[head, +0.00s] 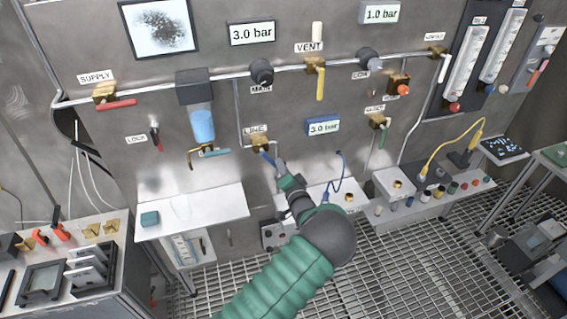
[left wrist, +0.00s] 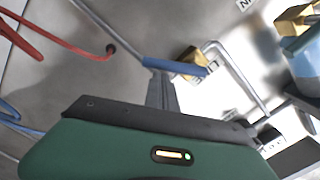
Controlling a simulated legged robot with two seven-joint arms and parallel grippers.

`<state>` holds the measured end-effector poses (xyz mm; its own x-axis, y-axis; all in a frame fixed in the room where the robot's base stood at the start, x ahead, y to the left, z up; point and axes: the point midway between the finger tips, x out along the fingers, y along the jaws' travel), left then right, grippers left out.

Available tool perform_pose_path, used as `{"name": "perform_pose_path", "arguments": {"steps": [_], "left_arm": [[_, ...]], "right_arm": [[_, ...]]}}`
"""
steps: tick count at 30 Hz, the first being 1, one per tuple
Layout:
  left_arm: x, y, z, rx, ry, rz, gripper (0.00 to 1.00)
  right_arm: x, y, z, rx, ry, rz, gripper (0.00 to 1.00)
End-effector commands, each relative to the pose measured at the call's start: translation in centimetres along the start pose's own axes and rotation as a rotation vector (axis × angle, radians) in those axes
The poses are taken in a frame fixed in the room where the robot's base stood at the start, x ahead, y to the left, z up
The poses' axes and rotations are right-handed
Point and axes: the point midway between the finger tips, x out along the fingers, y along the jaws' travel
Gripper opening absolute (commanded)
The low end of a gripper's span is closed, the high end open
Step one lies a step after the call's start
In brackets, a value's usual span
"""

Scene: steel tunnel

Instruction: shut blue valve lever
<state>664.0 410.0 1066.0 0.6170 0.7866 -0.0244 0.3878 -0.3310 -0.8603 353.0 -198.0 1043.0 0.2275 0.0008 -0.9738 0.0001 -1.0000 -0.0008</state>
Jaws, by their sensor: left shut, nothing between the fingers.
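The blue valve lever (head: 267,159) sits on a brass valve (head: 258,143) low on the steel wall panel, under a small white label. In the head view it slants down and to the right from the valve. In the left wrist view the lever (left wrist: 180,67) runs across above the fingers, with brass (left wrist: 193,58) behind it. My left gripper (head: 281,165) is shut and empty, with its tips at the lever's lower free end. The fingers (left wrist: 160,75) overlap that end in the left wrist view; I cannot tell whether they touch it. My right gripper is not in view.
A blue-framed gauge (head: 323,127) is right of the valve. A white shelf (head: 222,206) juts out at lower left. Another shelf with fittings (head: 398,184) stands at right.

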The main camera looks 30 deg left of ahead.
Motion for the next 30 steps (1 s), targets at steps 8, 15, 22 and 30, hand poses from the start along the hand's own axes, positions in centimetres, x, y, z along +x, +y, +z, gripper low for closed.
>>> {"name": "perform_pose_path", "arguments": {"steps": [8, 15, 22, 30], "left_arm": [[0.0, 0.5, 1.6, 0.253, -0.002, -0.011, 0.0], [0.1, 0.6, 2.5, 0.431, -0.002, -0.021, 0.0], [0.1, 0.5, 3.1, 0.454, -0.002, -0.022, 0.0], [0.2, 0.4, 3.4, 0.452, -0.002, -0.022, 0.0]], "right_arm": [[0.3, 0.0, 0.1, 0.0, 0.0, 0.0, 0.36], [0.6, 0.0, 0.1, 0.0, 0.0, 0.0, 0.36], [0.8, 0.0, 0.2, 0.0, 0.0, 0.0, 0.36], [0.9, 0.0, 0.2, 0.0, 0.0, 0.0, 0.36]]}}
